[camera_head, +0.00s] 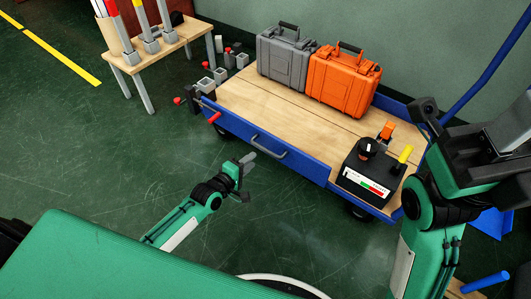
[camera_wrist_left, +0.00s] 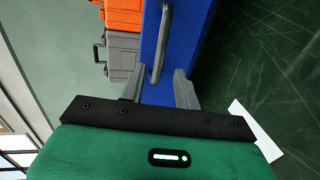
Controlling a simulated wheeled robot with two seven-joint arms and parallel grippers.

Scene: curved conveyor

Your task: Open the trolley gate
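The blue trolley (camera_head: 235,125) has a wooden deck. Its near blue side panel, the gate (camera_head: 310,165), stands upright along the deck edge and carries a grey bar handle (camera_head: 268,147). In the left wrist view the handle (camera_wrist_left: 162,45) lies ahead of the blue gate (camera_wrist_left: 180,40), in line with the gap between my fingers. My left gripper (camera_head: 246,160) is open and empty, just short of the handle; contact cannot be seen. A red latch-like knob (camera_head: 214,118) sits at the gate's left end. My right arm is at the right edge; its finger gap is not clear.
A grey case (camera_head: 284,60) and an orange case (camera_head: 342,80) stand on the deck's back side. A black control box (camera_head: 370,172) is at its right end. A wooden table (camera_head: 155,55) stands at the upper left. Green floor in front is clear.

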